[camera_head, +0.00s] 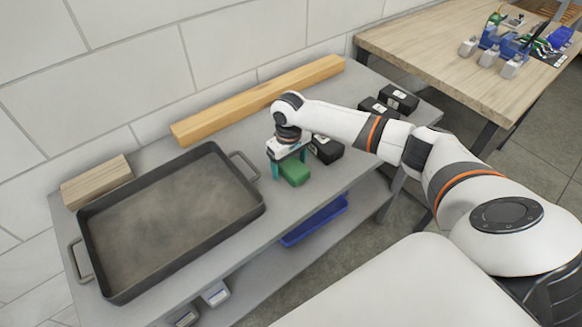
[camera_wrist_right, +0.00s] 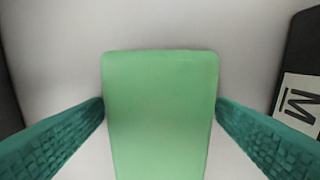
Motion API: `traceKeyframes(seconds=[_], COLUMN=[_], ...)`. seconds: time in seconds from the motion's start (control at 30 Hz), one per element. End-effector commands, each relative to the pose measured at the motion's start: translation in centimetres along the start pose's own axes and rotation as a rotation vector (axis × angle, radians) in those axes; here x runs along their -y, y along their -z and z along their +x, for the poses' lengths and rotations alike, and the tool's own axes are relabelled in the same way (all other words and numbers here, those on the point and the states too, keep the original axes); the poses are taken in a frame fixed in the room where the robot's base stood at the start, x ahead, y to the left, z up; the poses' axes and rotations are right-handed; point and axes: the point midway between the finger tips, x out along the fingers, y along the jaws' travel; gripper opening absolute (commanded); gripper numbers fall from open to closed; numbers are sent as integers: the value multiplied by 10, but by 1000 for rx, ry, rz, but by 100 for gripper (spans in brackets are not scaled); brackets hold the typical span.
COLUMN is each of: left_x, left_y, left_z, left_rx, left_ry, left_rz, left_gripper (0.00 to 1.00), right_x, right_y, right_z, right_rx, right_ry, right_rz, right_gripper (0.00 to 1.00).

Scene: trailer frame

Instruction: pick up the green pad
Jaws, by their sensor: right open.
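The green pad (camera_head: 294,173) lies on the grey table, to the right of the large metal tray. In the right wrist view the green pad (camera_wrist_right: 160,115) stands between the two teal fingers, with a narrow gap at their tips on each side. My right gripper (camera_head: 289,164) is open and points down over the pad, its fingers on either side of it. The gripper also shows in the right wrist view (camera_wrist_right: 160,108). The pad's near end runs out of the wrist view. My left gripper is not in view.
A dark metal tray (camera_head: 258,207) fills the table's left part. Black boxes (camera_head: 326,150) stand close right of the gripper and farther right (camera_head: 399,98). A long wooden beam (camera_head: 255,98) and a wooden block (camera_head: 97,182) lie along the wall. A blue bin (camera_head: 314,220) sits below.

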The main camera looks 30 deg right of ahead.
Motion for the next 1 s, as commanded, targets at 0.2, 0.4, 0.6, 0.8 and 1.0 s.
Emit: traceKeyframes(seconds=[0.2,0.4,0.6,0.8,1.0], left_x=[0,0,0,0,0], left_y=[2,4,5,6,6], left_z=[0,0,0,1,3], left_rx=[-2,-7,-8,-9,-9], left_ry=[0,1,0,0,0], left_rz=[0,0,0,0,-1], left_gripper=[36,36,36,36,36], right_x=[0,0,0,0,0], right_y=[0,0,0,-1,-1], right_z=[0,-1,-1,-15,-55], right_rx=[0,0,1,4,5], right_ry=[0,0,0,-1,0], right_rz=[0,1,1,1,-1], right_gripper=[69,36,31,31,31])
